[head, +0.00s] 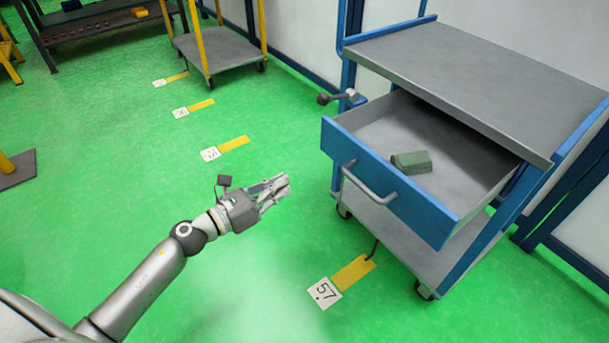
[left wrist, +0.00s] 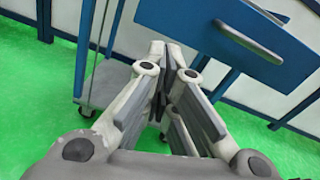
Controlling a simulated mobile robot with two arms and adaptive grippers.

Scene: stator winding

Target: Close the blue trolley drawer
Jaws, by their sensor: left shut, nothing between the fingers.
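The blue trolley (head: 480,75) stands at the right of the head view, with a grey top. Its drawer (head: 385,178) is pulled out toward the left front, with a grey bar handle (head: 367,185) on its blue front. A green block (head: 411,162) lies inside the drawer. My left gripper (head: 284,186) is shut and empty, in the air to the left of the drawer front and apart from it. In the left wrist view the shut fingers (left wrist: 172,55) point toward the trolley, and the blue drawer front (left wrist: 185,22) with its handle (left wrist: 250,42) shows above right. My right gripper is out of view.
A yellow-posted cart (head: 218,48) stands at the back, beside a dark workbench (head: 100,22) at the far left. A crank-like grey handle (head: 340,97) sticks out behind the drawer. The green floor between my left arm and the trolley is clear, with flat numbered markers (head: 324,292).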

